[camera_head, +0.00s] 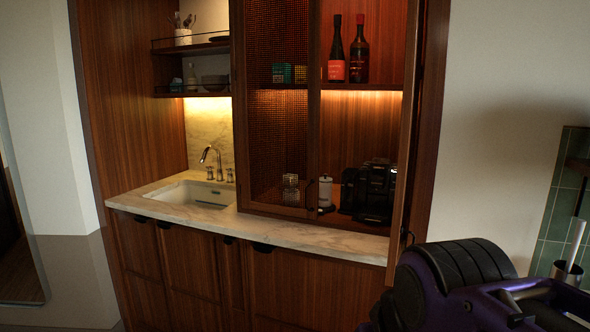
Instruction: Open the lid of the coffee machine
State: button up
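The coffee machine (376,192) is a dark, mostly black appliance on the counter level inside the right part of the wooden cabinet. It is small and in shadow, so I cannot make out its lid or whether that is open. My purple and black arm shows large at the lower right, in front of the cabinet's right side and well nearer than the machine. My gripper is not visible.
A mesh door (279,110) covers the cabinet's left part. The right door (403,130) stands open, seen nearly edge-on. A white canister (325,192) stands left of the machine. Two bottles (348,52) stand on the shelf above. A sink (195,192) is at left.

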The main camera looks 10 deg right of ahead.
aim_at(377, 163)
jog(key=i+j+z, duration=0.15)
jog(key=i+z, duration=0.2)
jog(key=i+j+z, duration=0.35)
jog(key=i+l, duration=0.1)
jog(key=i, duration=0.05)
